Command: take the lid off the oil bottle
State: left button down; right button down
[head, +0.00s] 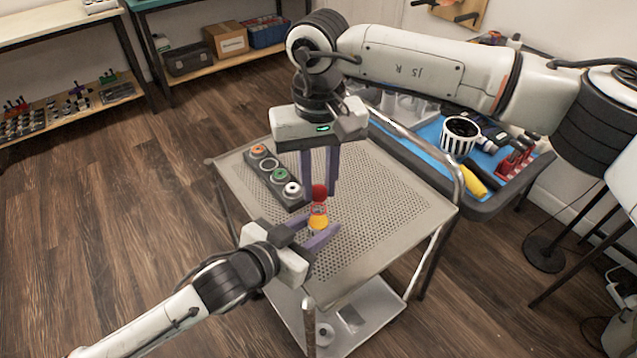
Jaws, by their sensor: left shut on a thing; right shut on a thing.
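The oil bottle (318,222) is a small clear bottle with yellow-orange contents, upright over the perforated cart top. Its red lid (319,192) is at the top of the bottle. My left gripper (318,234) reaches in from the lower left and is shut on the bottle's body. My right gripper (319,190) comes down from above, its purple fingers shut on the red lid. I cannot tell whether the lid and bottle are apart, or whether the bottle's base touches the cart.
A dark rack (262,184) with several coloured round pieces lies on the cart top (400,205), left of the grippers. A blue-lined tray (430,135) with a striped mug (459,136) and tools stands behind right. The cart's right part is clear.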

aim_at(318, 191)
notch_tip(318, 191, up, 3)
jog(key=shift+r, duration=0.2)
pick_arm(q)
jog(key=c, duration=1.2)
grip_release()
